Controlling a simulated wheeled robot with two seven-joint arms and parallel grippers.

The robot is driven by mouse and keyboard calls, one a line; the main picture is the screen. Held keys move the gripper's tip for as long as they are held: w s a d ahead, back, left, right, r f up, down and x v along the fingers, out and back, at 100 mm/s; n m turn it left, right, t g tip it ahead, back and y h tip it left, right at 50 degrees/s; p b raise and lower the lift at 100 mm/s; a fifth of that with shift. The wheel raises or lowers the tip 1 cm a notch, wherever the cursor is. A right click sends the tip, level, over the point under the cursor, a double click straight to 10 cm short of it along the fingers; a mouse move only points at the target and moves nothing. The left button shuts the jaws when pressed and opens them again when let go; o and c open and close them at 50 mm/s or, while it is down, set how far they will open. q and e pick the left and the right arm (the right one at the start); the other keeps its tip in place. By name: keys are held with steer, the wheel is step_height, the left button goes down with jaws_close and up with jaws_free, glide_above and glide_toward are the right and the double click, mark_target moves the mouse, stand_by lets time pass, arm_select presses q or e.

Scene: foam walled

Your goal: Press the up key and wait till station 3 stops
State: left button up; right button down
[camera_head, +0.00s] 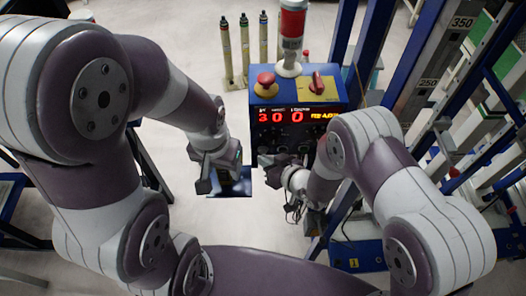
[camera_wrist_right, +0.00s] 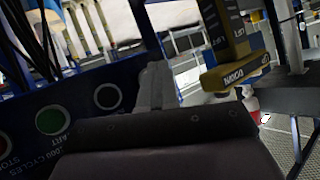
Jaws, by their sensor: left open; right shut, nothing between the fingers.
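A blue control box (camera_head: 297,90) stands in the middle of the head view. Its lit display (camera_head: 285,116) shows red digits, a 3 and zeros, and blurred yellow text. My right gripper (camera_head: 272,168) is shut and empty, close before the box's front panel. In the right wrist view the panel appears upside down, with a green START button (camera_wrist_right: 50,121), a red STOP button (camera_wrist_right: 4,142) and a dark white-ringed key (camera_wrist_right: 108,96) beside the grey fingers (camera_wrist_right: 154,88). Contact cannot be told. No up label is readable. My left gripper (camera_head: 205,184) is open and empty, left of the box.
A red knob (camera_head: 265,84) and red switch (camera_head: 317,83) sit on the box top, with a red-and-white signal lamp (camera_head: 292,35) behind. A blue frame (camera_head: 415,65) rises right. A yellow part (camera_wrist_right: 236,72) reads DOWN.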

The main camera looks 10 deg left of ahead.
steer(key=shift+w+a, duration=0.15)
steer(key=shift+w, duration=0.35)
stand_by(0.7)
steer(key=shift+s, duration=0.15)
steer(key=shift+s+d, duration=0.3)
steer(key=shift+s, duration=0.45)
steer(key=s, duration=0.2)
steer(key=s+d+p, duration=0.1)
steer(key=s, duration=0.2)
steer(key=shift+d, duration=0.15)
steer(key=shift+w, duration=0.1)
stand_by(0.6)
